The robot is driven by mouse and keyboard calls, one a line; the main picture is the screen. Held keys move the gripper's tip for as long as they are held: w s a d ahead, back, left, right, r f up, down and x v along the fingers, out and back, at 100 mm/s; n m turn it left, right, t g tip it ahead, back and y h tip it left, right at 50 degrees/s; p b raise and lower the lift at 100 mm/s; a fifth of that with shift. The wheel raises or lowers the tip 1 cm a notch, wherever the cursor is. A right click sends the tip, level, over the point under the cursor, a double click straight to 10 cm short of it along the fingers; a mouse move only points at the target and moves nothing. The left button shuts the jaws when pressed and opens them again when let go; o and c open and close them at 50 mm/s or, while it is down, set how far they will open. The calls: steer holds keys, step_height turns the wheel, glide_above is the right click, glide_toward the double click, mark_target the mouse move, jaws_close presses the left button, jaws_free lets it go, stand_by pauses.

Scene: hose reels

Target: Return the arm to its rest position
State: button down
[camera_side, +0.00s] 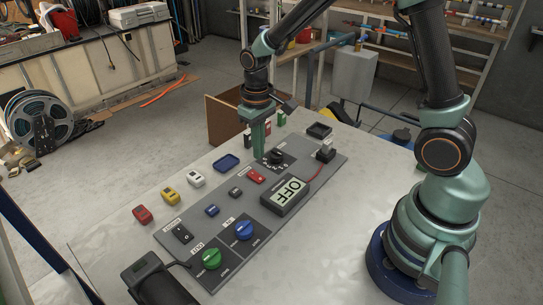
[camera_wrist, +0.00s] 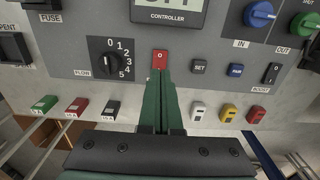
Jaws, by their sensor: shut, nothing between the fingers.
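My gripper (camera_side: 259,154) is shut and empty, pointing down over the far-left edge of the grey control panel (camera_side: 226,215). In the wrist view its closed green fingers (camera_wrist: 160,84) reach toward a red rocker switch (camera_wrist: 160,60) marked 0. I cannot tell whether the tips touch anything. The black flow knob (camera_wrist: 110,57) lies to the left of the fingers there; in the side view the knob (camera_side: 277,157) is just right of them. My arm is bent out over the table from its base at the right.
On the panel are the controller reading OFF (camera_side: 288,192), a green knob (camera_side: 211,258) and a blue knob (camera_side: 244,230). Wooden shelves stand behind.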

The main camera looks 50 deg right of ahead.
steer(key=shift+r, duration=0.1)
steer(key=s+r+t, duration=0.2)
steer(key=s+r, duration=0.3)
steer(key=r, duration=0.3)
steer(key=s+d+r+t, duration=0.1)
steer(key=s+r+t, duration=0.2)
steer(key=s+r, duration=0.2)
steer(key=shift+s+d+r+t, duration=0.25)
steer(key=shift+s+r+t, duration=0.1)
steer(key=shift+r, duration=1)
steer(key=c, duration=1.5)
jaws_free()
steer(key=shift+c, duration=0.2)
